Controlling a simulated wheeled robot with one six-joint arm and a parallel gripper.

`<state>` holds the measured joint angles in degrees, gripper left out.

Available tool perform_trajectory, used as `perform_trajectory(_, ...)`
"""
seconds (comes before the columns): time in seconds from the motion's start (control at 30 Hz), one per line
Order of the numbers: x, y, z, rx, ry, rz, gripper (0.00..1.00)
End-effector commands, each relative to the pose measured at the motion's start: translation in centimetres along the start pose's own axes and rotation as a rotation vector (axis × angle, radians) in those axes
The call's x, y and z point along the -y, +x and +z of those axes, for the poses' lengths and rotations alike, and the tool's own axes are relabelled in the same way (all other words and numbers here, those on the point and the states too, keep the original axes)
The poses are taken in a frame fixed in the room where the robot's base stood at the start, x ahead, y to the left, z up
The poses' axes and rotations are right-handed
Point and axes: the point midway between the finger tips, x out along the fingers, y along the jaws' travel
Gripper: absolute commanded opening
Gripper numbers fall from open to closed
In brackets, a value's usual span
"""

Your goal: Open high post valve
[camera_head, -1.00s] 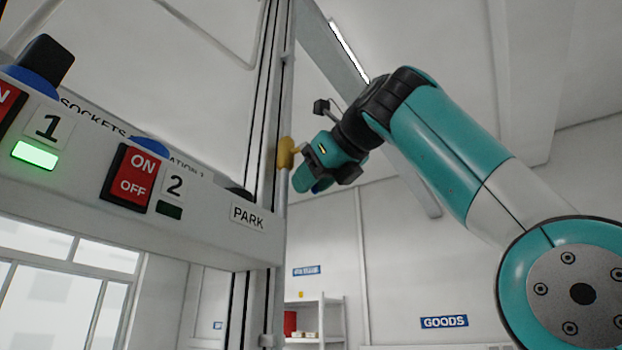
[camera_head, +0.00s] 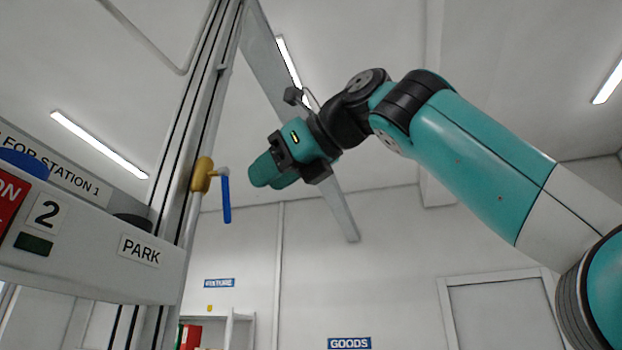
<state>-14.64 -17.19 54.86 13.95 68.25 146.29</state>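The high post valve has a yellow body (camera_head: 202,175) mounted on the upright post (camera_head: 192,130). Its blue lever handle (camera_head: 226,199) hangs straight down on the right of the body. My gripper (camera_head: 260,172) is to the right of the valve and a little higher in the picture, apart from the handle with a clear gap. It points left and down toward the valve. The teal fingers overlap from this side, so I cannot tell whether they are apart or together. Nothing shows held in them.
A shelf (camera_head: 236,330) with a red item (camera_head: 190,336) is far behind. Open air surrounds my gripper.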

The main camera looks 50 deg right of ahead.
Motion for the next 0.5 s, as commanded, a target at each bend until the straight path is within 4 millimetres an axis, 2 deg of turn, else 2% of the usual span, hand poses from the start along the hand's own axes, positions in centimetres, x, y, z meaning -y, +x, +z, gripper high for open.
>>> perform_trajectory(0.13,-0.1,-1.4,-0.6,-0.003,-0.002,-0.008,0.38)
perform_trajectory(0.33,0.0,-5.2,-0.1,0.0,-0.003,-0.006,0.38)
perform_trajectory(0.5,0.0,-7.0,-0.1,-0.001,-0.004,-0.005,0.38)
